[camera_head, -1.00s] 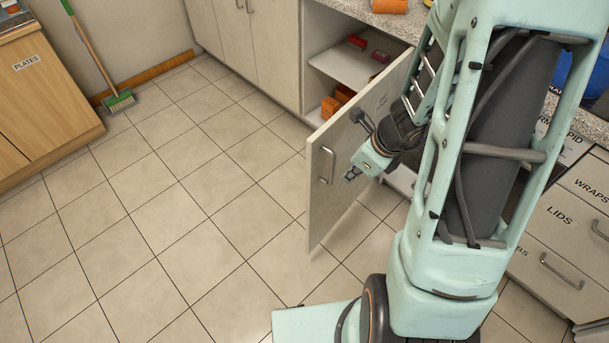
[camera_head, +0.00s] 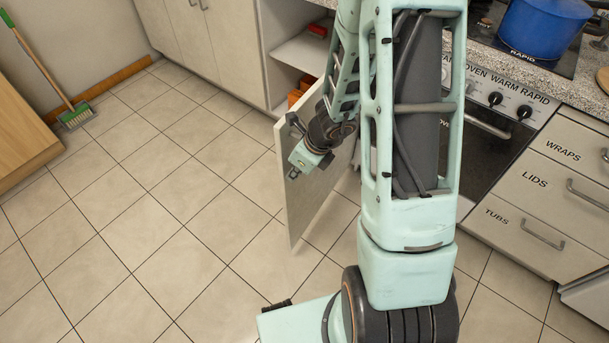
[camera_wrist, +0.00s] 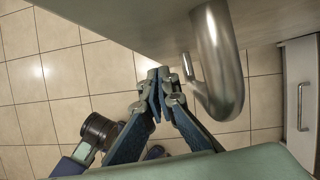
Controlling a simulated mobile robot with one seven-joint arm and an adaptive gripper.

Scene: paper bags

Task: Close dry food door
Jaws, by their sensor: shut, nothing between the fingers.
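The dry food cabinet door (camera_head: 318,200) stands wide open, jutting out from its cabinet (camera_head: 298,52) over the floor. My gripper (camera_head: 293,174) is at the door's free-edge side, shut and empty. In the wrist view my gripper (camera_wrist: 161,76) has its fingertips together, close beside the door's metal bar handle (camera_wrist: 220,62) and below the door face (camera_wrist: 140,18). Whether the fingers touch the door cannot be told. In the head view my arm hides much of the door and its handle.
Orange and red packages (camera_head: 296,97) show inside the open cabinet. An oven (camera_head: 480,135) and a drawer unit (camera_head: 545,190) stand at the right. A broom (camera_head: 76,116) leans at the far left. Tiled floor (camera_head: 150,230) is clear on the left.

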